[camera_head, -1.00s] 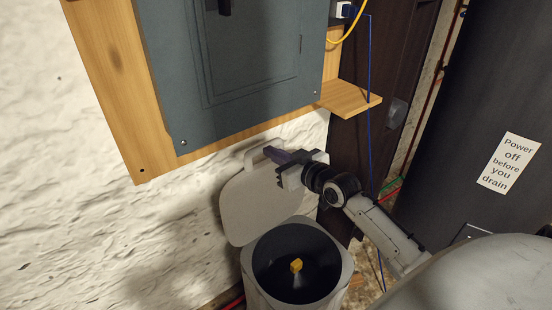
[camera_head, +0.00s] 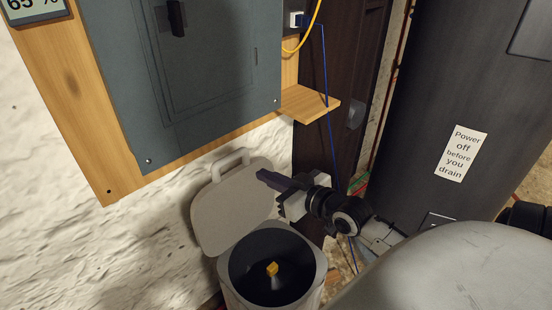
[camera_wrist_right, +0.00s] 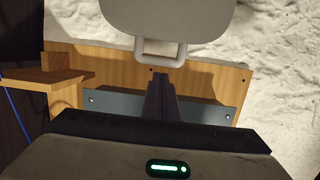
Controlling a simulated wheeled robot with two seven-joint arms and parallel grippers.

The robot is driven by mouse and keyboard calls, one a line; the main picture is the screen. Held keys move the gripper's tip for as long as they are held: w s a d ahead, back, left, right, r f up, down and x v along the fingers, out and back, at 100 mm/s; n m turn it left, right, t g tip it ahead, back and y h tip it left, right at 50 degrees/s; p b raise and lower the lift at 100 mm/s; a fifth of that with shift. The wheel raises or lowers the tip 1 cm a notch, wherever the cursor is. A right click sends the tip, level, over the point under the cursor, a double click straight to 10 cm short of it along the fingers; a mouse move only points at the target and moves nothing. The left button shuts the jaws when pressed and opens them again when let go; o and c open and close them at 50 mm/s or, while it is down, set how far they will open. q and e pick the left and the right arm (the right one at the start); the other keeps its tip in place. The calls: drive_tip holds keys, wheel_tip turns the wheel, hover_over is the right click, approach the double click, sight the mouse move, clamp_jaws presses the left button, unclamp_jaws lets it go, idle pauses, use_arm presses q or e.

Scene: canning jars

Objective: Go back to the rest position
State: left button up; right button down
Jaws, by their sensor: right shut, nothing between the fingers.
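My right gripper (camera_head: 268,180) is in the middle of the head view, above the right side of an open bin and in front of its raised lid. Its fingers are shut together with nothing between them. In the right wrist view the closed fingers (camera_wrist_right: 161,98) point toward the lid's handle and the wooden board; whether they touch anything cannot be told, but they look apart. My left gripper is not in view.
The grey bin (camera_head: 313,285) stands open with a small yellow block (camera_head: 272,268) inside. Its lid (camera_head: 232,212) leans toward the white wall. Above are a grey electrical panel (camera_head: 205,100) and a small wooden shelf (camera_head: 312,103) with a blue cable. A dark tank (camera_head: 450,80) stands at right.

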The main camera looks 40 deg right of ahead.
drive_tip(key=shift+v, duration=1.3)
drive_tip(key=s+a+f+n+g+y, duration=0.1)
drive_tip(key=s+a+f+g, duration=0.2)
drive_tip(key=s+a+f, duration=0.6)
drive_tip(key=s+a+f+g+y, duration=0.1)
drive_tip(key=s+a+f+g, duration=0.3)
drive_tip(key=s+a+f, duration=0.4)
drive_tip(key=a+f, duration=0.4)
drive_tip(key=f, duration=0.4)
drive_tip(key=shift+s+a+n, duration=0.35)
drive_tip(key=shift+s+n, duration=0.05)
drive_tip(key=shift+d+r, duration=0.1)
drive_tip(key=shift+d, duration=0.05)
